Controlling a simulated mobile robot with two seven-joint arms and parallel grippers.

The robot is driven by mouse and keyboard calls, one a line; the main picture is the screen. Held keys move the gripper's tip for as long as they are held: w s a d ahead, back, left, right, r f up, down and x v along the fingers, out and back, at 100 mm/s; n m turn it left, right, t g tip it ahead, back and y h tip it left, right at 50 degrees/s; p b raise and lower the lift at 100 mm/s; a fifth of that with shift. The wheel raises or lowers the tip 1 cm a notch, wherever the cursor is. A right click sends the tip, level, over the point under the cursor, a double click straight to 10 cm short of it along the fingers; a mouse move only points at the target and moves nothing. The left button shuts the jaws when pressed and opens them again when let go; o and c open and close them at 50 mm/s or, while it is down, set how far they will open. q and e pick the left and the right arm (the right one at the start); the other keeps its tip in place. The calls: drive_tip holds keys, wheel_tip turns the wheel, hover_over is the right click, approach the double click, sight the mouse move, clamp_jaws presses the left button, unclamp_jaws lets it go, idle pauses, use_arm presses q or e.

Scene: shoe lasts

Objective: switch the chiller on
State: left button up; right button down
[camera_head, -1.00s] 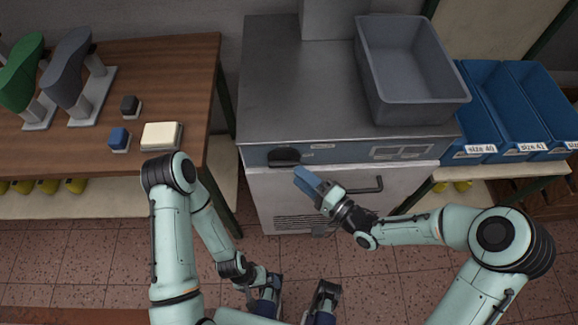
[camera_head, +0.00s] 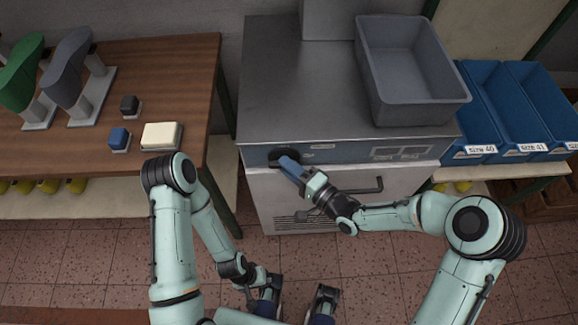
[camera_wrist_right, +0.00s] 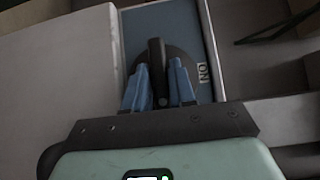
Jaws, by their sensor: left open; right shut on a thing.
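The chiller (camera_head: 285,75) is a grey metal cabinet with a blue front panel. Its black rotary switch (camera_head: 280,154) sits at the left of that panel. In the right wrist view, the switch's black bar (camera_wrist_right: 155,60) stands upright on a round dial, with an "ON" label (camera_wrist_right: 202,73) to its right. My right gripper (camera_head: 290,163) has its blue fingers on both sides of the bar, shut on it. The fingers hide part of the switch. My left gripper (camera_head: 294,311) is open and empty, low in front of the chiller above the floor.
A grey bin (camera_head: 412,105) stands on the chiller's right side. Blue size boxes (camera_head: 480,110) stand further right. The wooden table (camera_head: 185,75) at left holds shoe lasts (camera_head: 72,75) and small blocks. A door handle (camera_head: 370,187) juts out below the panel.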

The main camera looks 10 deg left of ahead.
use_arm(q)
drive_tip(key=shift+r, duration=0.15)
use_arm(e)
drive_tip(key=shift+r, duration=0.1)
drive_tip(key=n+h+p, duration=0.3)
drive_tip(key=h+p, duration=0.1)
drive_tip(key=r+n+h+p, duration=0.1)
drive_tip(key=n+h+p, duration=0.2)
drive_tip(key=h+p, duration=0.1)
drive_tip(key=a+n+h+p, duration=0.1)
drive_tip(key=n+h+p, duration=0.1)
drive_tip(key=h+p, duration=0.2)
drive_tip(key=shift+r+n+h, duration=0.25)
drive_tip(key=shift+n+h, duration=0.05)
drive_tip(key=shift+n, duration=0.1)
use_arm(q)
drive_tip(key=w+r, duration=0.3)
drive_tip(key=r, duration=0.4)
drive_tip(key=w+r+p, duration=0.1)
drive_tip(key=w+r, duration=0.2)
drive_tip(key=r, duration=0.4)
drive_tip(key=shift+w+r+t, duration=0.15)
drive_tip(key=shift+w+t, duration=0.15)
use_arm(e)
drive_tip(key=shift+s+f+h, duration=0.1)
drive_tip(key=shift+f+h, duration=0.1)
drive_tip(key=shift+h, duration=0.2)
drive_tip(key=c, duration=1)
unclamp_jaws()
drive_tip(key=shift+a, duration=0.1)
